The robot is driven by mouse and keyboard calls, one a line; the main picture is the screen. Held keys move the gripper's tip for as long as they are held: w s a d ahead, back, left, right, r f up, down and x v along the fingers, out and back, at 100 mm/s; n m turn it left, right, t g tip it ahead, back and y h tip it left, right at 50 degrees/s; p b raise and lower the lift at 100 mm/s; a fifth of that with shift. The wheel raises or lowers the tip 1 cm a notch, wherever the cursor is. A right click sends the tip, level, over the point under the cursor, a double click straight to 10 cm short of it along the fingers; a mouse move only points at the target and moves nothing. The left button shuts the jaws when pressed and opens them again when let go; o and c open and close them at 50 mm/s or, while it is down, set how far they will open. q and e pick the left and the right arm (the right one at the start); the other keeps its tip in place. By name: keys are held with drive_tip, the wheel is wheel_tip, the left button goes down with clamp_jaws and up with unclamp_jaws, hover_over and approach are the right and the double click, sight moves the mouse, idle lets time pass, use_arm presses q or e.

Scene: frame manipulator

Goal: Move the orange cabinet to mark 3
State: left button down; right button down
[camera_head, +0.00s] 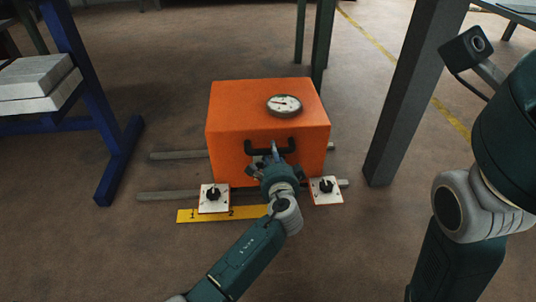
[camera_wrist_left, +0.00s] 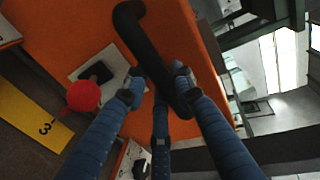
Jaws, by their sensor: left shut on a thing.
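The orange cabinet (camera_head: 236,125) stands upright on two grey rails in the head view, with a round dial (camera_head: 284,105) on top. Its black handle (camera_head: 260,148) is on the front face and crosses the wrist view (camera_wrist_left: 150,60). My left gripper (camera_head: 272,158) is at the handle; in the wrist view its fingers (camera_wrist_left: 160,85) are closed around the bar. A yellow scale (camera_head: 245,212) lies in front of the cabinet; marks 1 and 2 show in the head view, mark 3 in the wrist view (camera_wrist_left: 44,127). My left arm partly covers the scale's right end.
White plates with black knobs flank the cabinet at left (camera_head: 214,198) and right (camera_head: 326,190). A red round part (camera_wrist_left: 83,96) shows in the wrist view. A blue rack (camera_head: 90,90) stands left, a grey post (camera_head: 405,100) right. The rails (camera_head: 165,196) extend left over clear floor.

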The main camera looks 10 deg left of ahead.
use_arm(q)
drive_tip(key=shift+d+r, duration=0.1)
drive_tip(key=shift+d, duration=0.25)
drive_tip(key=c, duration=1.5)
unclamp_jaws()
drive_tip(key=shift+d, duration=0.1)
drive_tip(key=shift+o, duration=0.2)
drive_tip(key=v, duration=1.2)
